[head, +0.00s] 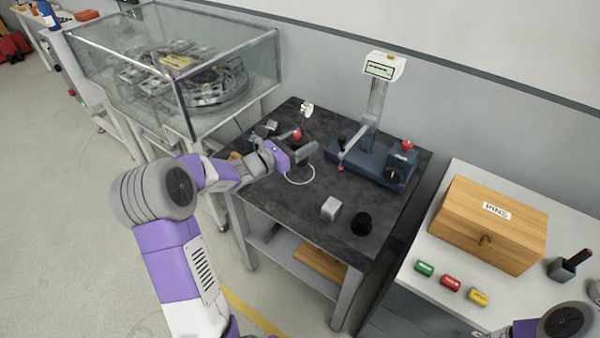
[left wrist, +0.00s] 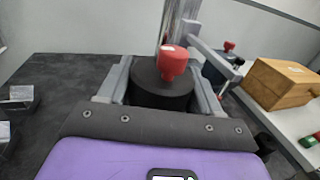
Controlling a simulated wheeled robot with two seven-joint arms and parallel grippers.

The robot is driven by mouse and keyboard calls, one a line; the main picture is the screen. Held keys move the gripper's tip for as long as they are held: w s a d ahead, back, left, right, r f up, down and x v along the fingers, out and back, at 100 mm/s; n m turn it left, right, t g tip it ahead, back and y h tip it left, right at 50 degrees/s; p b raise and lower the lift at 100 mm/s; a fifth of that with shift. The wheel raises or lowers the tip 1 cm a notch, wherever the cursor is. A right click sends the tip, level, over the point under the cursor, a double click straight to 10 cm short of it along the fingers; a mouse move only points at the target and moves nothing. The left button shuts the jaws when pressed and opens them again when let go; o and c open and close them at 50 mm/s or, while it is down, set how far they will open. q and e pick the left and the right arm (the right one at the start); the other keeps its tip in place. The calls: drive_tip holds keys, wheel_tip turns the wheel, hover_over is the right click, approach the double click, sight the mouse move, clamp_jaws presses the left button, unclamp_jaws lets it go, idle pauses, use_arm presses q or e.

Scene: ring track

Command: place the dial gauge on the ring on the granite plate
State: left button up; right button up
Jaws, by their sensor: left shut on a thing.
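The dial gauge (head: 307,109) has a pale round dial on a thin post, with a red knob low down. In the left wrist view its dark round base (left wrist: 160,88) and red knob (left wrist: 173,62) stand between the fingers. My left gripper (head: 306,151) is shut on the base; in the head view the gripper mostly hides the base. The white ring (head: 301,184) is drawn on the dark granite plate (head: 290,215). The gripper is just behind the ring, and its far part is partly hidden. I cannot tell whether the base touches the plate. My right gripper is out of view.
A blue measuring stand (head: 372,160) with a display is behind right. A light block (head: 330,208) and black knob (head: 361,224) sit near the front. Small metal parts (head: 265,130) lie at left. A wooden box (head: 490,222) stands on the right table.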

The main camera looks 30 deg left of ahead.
use_arm(q)
wheel_tip(320, 180, down, 8)
drive_tip(key=shift+f+b, duration=0.2)
drive_tip(key=shift+b, duration=0.95)
drive_tip(key=shift+f, duration=0.25)
drive_tip(key=o, duration=1.6)
drive_tip(key=p+v, duration=0.1)
drive_tip(key=v, duration=0.6)
drive_tip(key=shift+s+a+f+p, duration=0.1)
drive_tip(key=shift+s+p, duration=0.1)
drive_tip(key=shift+p, duration=0.1)
